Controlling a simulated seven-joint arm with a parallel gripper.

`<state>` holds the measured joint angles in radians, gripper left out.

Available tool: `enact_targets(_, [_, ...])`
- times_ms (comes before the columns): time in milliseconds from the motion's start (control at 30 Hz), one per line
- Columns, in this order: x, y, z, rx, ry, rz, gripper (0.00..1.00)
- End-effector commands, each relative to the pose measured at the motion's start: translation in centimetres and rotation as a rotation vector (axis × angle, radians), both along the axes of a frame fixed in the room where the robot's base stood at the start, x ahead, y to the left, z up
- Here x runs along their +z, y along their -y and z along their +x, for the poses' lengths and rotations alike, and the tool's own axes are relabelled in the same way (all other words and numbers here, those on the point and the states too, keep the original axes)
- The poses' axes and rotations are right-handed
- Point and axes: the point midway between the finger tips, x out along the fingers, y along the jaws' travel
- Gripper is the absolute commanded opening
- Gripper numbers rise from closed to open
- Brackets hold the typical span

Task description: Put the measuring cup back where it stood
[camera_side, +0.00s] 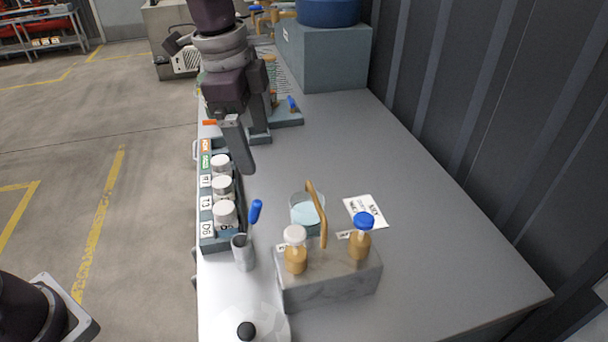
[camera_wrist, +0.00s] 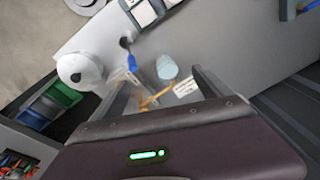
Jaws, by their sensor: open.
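The measuring cup (camera_side: 299,219) seems to be the clear round vessel with pale blue contents. It stands upright on the grey bench, partly hidden behind a brown handle (camera_side: 313,202). It also shows in the wrist view (camera_wrist: 167,66), beyond the gap between my fingers. My gripper (camera_side: 249,158) is above the bench, up and left of the cup in the side view, and apart from it. In the wrist view my gripper (camera_wrist: 160,84) has its fingers spread with nothing held between them. No marked standing place for the cup is clear.
A grey block (camera_side: 330,283) with two amber bottles stands close in front of the cup. A metal cup (camera_side: 243,255) with a blue-ended tool stands left. A rack (camera_side: 222,235) of white-capped jars lines the left edge.

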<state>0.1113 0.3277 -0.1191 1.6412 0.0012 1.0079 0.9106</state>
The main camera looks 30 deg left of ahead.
Motion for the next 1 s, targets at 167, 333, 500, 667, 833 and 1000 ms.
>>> enact_targets(167, [-6.6,3.6,4.9,-0.284,-0.077,-0.001,0.89])
enact_targets(333, [-10.2,5.2,6.6,-0.421,-0.106,-0.011,0.89])
enact_targets(500, [-10.9,5.5,6.9,-0.450,-0.110,-0.014,0.89])
enact_targets(667, [-10.8,5.5,6.8,-0.447,-0.110,-0.013,0.89])
enact_targets(833, [-11.8,5.6,6.8,-0.447,-0.111,-0.014,0.89])
enact_targets(1000, [-14.6,5.9,6.8,-0.446,-0.112,-0.013,0.89])
